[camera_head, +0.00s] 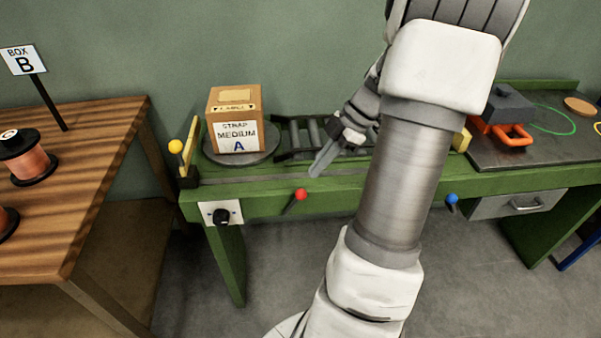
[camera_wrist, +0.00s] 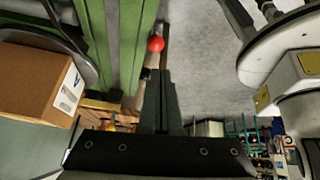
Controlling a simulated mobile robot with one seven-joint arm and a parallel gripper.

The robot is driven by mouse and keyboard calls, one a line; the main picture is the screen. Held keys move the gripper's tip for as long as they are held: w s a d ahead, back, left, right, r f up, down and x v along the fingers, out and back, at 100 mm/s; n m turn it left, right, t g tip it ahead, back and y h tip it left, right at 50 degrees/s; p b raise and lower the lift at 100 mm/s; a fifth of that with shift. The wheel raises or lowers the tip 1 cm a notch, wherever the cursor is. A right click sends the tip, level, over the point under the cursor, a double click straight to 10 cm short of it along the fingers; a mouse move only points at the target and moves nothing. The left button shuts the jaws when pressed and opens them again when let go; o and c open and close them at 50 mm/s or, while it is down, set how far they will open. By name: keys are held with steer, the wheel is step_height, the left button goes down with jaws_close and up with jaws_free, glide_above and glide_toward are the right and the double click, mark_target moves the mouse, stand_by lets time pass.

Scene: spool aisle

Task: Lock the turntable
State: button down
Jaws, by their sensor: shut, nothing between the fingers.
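The grey round turntable (camera_head: 240,160) is set in the green bench at its left end. A cardboard box marked "STRAP MEDIUM A" (camera_head: 234,122) stands on it, and the box shows in the wrist view (camera_wrist: 35,85) too. A lever with a red ball (camera_head: 301,194) sticks out of the bench front, right of the turntable. My gripper (camera_head: 317,170) is shut and empty over the bench's front edge, above and slightly right of the red ball. In the wrist view its fingertips (camera_wrist: 160,74) point close to the red ball (camera_wrist: 156,44); contact cannot be told.
A yellow-ball lever (camera_head: 176,147) stands at the bench's left end. A black dial (camera_head: 221,216) and a blue-ball lever (camera_head: 452,199) are on the front. Rollers (camera_head: 300,134) lie behind my gripper. An orange-handled tool (camera_head: 510,132) lies right. A wooden table (camera_head: 85,165) stands left.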

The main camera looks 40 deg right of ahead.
steer(key=shift+s+d+r, duration=0.45)
steer(key=shift+d, duration=0.3)
